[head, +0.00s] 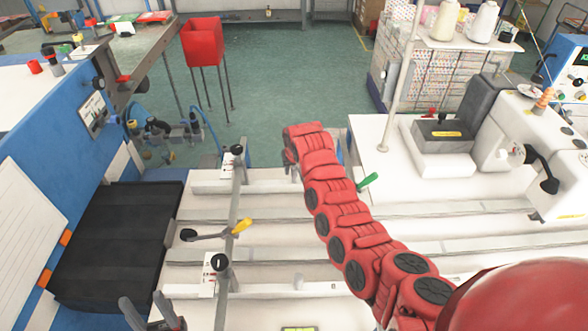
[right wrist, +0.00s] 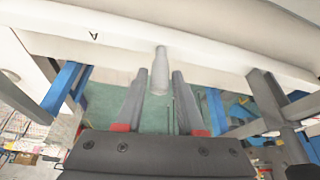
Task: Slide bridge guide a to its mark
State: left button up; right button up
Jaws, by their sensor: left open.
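In the right wrist view, a white bar (right wrist: 125,45) marked with a letter A has a grey peg (right wrist: 160,75) standing out from it. My right gripper (right wrist: 158,85) is open, its two fingers on either side of the peg, with a gap visible at each side. In the head view my red right arm hides that gripper. White blocks with black knobs, a far one (head: 215,187) and a near one (head: 206,285), sit along a grey rod; I cannot tell which is guide a. No mark is clearly readable. My left gripper (head: 150,312) is open and empty at the bottom left.
A black pad (head: 115,240) lies at the left. A sewing machine (head: 500,130) stands at the right. A red bin (head: 203,42) is beyond the table.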

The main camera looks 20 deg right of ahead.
jog(key=shift+o, duration=1.2)
jog(key=shift+s+r, duration=0.15)
jog(key=shift+r, duration=0.3)
jog(key=v, duration=1.6)
jog(key=shift+r+b, duration=0.25)
jog(key=shift+b, duration=0.2)
jog(key=shift+s+f, duration=0.1)
jog(key=shift+s, duration=0.05)
